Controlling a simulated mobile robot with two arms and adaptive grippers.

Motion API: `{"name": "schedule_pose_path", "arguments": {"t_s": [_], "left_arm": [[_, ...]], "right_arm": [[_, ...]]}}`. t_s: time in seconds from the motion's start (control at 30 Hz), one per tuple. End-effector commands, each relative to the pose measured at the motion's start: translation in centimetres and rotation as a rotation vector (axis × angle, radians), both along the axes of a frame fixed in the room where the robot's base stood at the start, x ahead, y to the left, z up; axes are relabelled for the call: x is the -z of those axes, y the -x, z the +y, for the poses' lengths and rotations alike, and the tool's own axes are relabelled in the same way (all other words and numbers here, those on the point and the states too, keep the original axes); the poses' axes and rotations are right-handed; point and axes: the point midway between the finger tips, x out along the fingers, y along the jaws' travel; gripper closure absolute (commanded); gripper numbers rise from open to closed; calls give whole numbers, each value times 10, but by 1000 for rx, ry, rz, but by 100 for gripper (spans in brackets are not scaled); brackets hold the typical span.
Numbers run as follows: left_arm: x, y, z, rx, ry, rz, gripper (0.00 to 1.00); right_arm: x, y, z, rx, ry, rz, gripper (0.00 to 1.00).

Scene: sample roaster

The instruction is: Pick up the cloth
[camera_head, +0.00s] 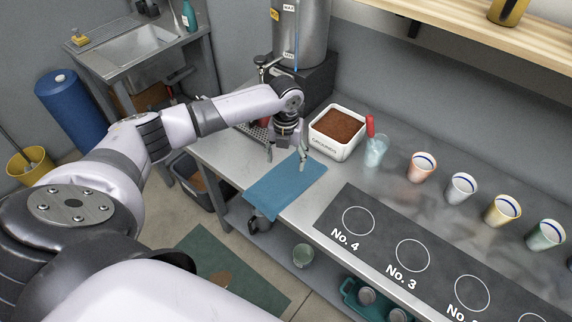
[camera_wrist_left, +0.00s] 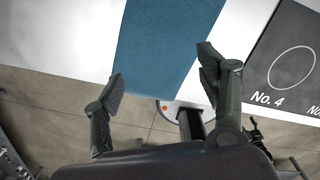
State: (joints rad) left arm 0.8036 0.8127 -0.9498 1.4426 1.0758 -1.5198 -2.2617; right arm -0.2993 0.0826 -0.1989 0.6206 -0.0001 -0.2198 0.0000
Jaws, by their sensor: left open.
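The blue cloth (camera_head: 285,186) lies flat on the metal counter, with its near end at the counter's front edge. In the left wrist view the cloth (camera_wrist_left: 165,45) runs down between and beyond my fingers. My left gripper (camera_head: 287,152) is open above the far end of the cloth, pointing down, with nothing between its fingers. Both spread fingers of the left gripper (camera_wrist_left: 160,85) show in the wrist view. I cannot tell whether a fingertip touches the cloth. My right gripper is not in view.
A white grounds box (camera_head: 337,148) stands just right of the gripper. A glass with a red-handled tool (camera_head: 375,152) and several cups (camera_head: 421,167) line the counter. A dark numbered mat (camera_head: 385,245) lies right of the cloth. A tall metal urn (camera_head: 300,35) stands behind.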

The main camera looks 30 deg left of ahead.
Motion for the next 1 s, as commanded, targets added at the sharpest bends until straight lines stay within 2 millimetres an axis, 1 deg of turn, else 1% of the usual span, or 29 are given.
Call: {"name": "schedule_pose_path", "arguments": {"t_s": [0.03, 0.43, 0.47, 0.6, 0.7, 1.0], "left_arm": [[12, 0, 0, 0, 0, 0, 33], [67, 0, 0, -1, 0, -1, 33], [68, 0, 0, -1, 0, 0, 33], [81, 0, -1, -1, 0, 0, 33], [86, 0, -1, -1, 1, -1, 33], [87, 0, -1, -1, 1, -1, 33]], "right_arm": [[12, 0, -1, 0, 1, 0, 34], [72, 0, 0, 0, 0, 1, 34], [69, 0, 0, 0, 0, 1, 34], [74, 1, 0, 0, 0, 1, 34], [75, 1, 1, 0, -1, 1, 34], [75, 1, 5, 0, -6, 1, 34]]}}
